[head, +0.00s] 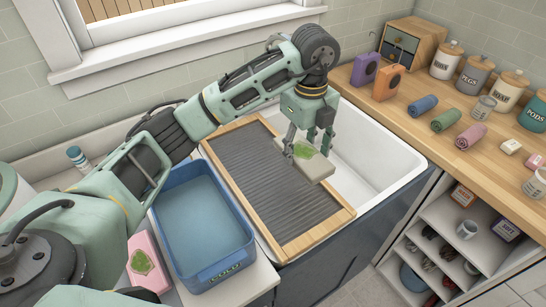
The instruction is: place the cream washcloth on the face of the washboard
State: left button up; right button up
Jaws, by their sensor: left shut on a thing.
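The washboard (262,187) has a dark ribbed face in a light wooden frame and lies slanted across the white sink. The cream washcloth (317,168), a flat folded block with a green patch on top, is at the washboard's right side. My left gripper (309,148) points down and is shut on the cream washcloth. The washcloth overlaps the ribbed face and the right frame rail in the picture; I cannot tell whether it touches the board. My right gripper is not in view.
A blue tub (203,228) of water stands left of the washboard. A pink cloth (147,262) with a green patch lies at the lower left. Rolled towels (470,136), jars (474,76) and upright orange (388,82) and purple blocks (364,70) stand on the wooden counter. The sink's right part is empty.

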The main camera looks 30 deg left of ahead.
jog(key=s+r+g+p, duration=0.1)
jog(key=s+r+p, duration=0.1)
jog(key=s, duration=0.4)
pick_arm(q)
jog(key=a+f, duration=0.1)
jog(key=a, duration=0.2)
jog(key=a+f, duration=0.2)
jog(key=a, duration=0.1)
jog(key=a+f, duration=0.2)
jog(key=a, duration=0.1)
jog(key=shift+w+a+p, duration=0.15)
jog(key=shift+w+p, duration=0.05)
jog(key=shift+p, duration=0.15)
jog(key=shift+a+f, duration=0.4)
jog(key=shift+f, duration=0.1)
notch_tip(320, 180, down, 3)
jog(key=shift+f+p, duration=0.1)
jog(key=shift+p, duration=0.85)
jog(key=shift+f, duration=0.5)
jog(key=o, duration=1.4)
jog(key=shift+c, duration=0.2)
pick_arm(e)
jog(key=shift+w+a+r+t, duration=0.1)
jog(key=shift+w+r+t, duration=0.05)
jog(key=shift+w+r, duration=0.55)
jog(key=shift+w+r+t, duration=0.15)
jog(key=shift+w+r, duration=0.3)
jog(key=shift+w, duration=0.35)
